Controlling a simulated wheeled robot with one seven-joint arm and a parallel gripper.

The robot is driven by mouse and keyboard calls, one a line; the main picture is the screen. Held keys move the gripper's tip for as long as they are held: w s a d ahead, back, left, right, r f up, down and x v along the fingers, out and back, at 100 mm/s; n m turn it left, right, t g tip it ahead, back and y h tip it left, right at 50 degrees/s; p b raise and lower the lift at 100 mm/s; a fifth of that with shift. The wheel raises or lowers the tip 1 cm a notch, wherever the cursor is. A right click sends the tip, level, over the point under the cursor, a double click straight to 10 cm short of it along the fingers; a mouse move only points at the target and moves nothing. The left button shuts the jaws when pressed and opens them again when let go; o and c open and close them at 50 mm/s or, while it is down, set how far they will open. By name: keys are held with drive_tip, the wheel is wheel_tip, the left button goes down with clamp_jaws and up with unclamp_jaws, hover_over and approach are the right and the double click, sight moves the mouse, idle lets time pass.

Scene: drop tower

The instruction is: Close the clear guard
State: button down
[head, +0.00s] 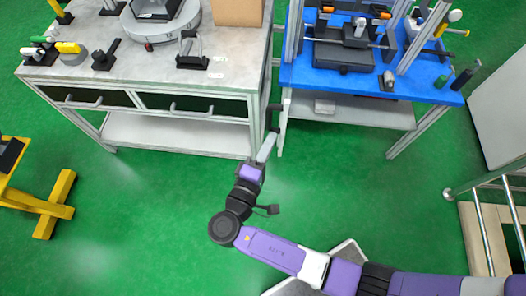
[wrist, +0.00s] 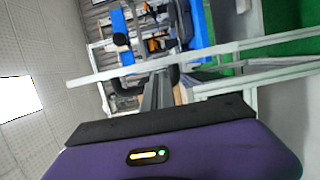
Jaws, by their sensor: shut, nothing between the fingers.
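The clear guard (head: 284,122) shows nearly edge-on in the head view, as a thin pale frame sticking out toward me from the left front of the blue drop tower stand. It stands open. A black handle (head: 273,114) is on its left side. In the wrist view the guard's pale frame bar (wrist: 230,49) crosses the picture, and the black handle (wrist: 122,92) is left of the fingers. My gripper (head: 271,136) is shut and empty, close to the handle and left of the guard. It also shows in the wrist view (wrist: 158,82). I cannot tell whether it touches the guard.
The drop tower's blue top (head: 440,88) holds a dark fixture between metal posts. A workbench (head: 140,65) with drawers stands close on the left. A yellow stand (head: 50,205) is at far left, a railed platform (head: 485,235) at right. Green floor between is clear.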

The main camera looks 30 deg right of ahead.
drive_tip(key=shift+x, duration=1.5)
drive_tip(key=shift+s, duration=0.1)
